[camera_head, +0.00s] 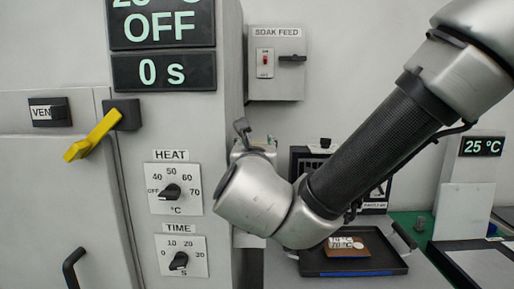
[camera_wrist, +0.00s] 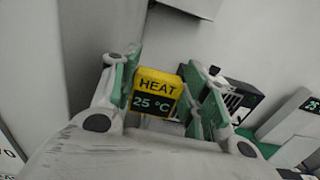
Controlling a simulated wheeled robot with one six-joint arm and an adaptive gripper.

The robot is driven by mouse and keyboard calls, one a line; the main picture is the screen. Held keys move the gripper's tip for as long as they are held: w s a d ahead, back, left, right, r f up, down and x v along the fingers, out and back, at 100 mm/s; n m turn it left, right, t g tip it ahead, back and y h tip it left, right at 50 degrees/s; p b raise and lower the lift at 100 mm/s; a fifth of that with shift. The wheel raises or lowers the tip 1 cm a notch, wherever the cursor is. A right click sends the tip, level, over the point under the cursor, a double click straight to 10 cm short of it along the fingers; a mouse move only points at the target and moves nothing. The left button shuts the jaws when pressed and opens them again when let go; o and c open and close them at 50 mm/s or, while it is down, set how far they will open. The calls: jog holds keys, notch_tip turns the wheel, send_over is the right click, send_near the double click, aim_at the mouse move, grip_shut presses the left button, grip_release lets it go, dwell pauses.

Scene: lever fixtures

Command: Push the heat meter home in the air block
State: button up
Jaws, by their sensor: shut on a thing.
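The heat meter (camera_wrist: 157,90) is a yellow block labelled HEAT with a dark display reading 25 °C. In the wrist view it sits between the green-lined fingers of my gripper (camera_wrist: 163,72), which is shut on it. In the head view my own wrist hides most of the gripper and the meter; only a small part of the gripper (camera_head: 243,132) shows above it, near the right side of the grey cabinet. I cannot tell for certain which fixture is the air block. A black box with pale slots (camera_wrist: 238,97) stands behind the right finger, apart from it.
The grey cabinet has a yellow lever (camera_head: 92,138), a HEAT dial (camera_head: 171,192) and a TIME dial (camera_head: 178,261). A soak feed box (camera_head: 276,80) hangs on the wall. A black tray (camera_head: 390,267) holds a brown item (camera_head: 366,244). A 25 °C display (camera_head: 481,147) stands right.

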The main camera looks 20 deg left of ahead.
jog(key=shift+f, duration=2.9)
jog(key=shift+f, duration=2.5)
jog(key=o, duration=1.1)
jog(key=v, duration=1.2)
jog(key=shift+f, duration=0.1)
